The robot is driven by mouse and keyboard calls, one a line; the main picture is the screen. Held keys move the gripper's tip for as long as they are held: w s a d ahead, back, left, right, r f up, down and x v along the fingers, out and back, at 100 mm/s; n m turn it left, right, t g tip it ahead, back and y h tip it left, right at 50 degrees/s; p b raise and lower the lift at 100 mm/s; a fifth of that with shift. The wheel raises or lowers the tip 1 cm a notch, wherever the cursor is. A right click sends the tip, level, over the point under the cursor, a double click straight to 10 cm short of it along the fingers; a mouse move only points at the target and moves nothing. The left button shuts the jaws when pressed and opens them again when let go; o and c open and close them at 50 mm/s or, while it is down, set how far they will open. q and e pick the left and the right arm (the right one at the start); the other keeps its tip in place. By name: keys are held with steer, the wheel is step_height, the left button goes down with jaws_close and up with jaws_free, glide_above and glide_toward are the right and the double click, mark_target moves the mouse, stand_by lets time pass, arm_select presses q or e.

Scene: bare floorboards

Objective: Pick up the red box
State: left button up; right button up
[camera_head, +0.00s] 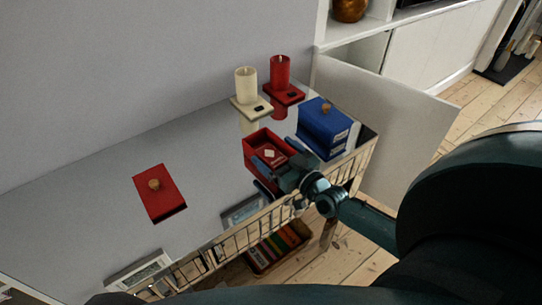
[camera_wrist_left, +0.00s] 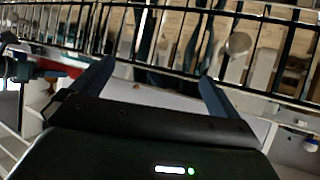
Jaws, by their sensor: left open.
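The open red box (camera_head: 261,137) stands on the glossy tabletop, with a small pale label inside. Its red lid (camera_head: 169,197) with a round wooden knob lies apart to the left. My right gripper (camera_head: 277,166) is at the box's near right end. Its dark fingers are spread, one by the right side and one by the near side; whether they press on the walls is unclear. My left gripper is outside the head view. In the left wrist view its two fingers (camera_wrist_left: 158,75) are wide apart with nothing held between them.
A blue lidded box (camera_head: 325,128) stands close right of the red box. Behind are a cream candle (camera_head: 246,82) and a red candle (camera_head: 280,74) on holders. A wire rail (camera_head: 230,243) runs along the front edge. The tabletop around the lid is clear.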

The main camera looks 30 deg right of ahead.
steer(key=c, duration=0.8)
steer(key=shift+r, duration=0.1)
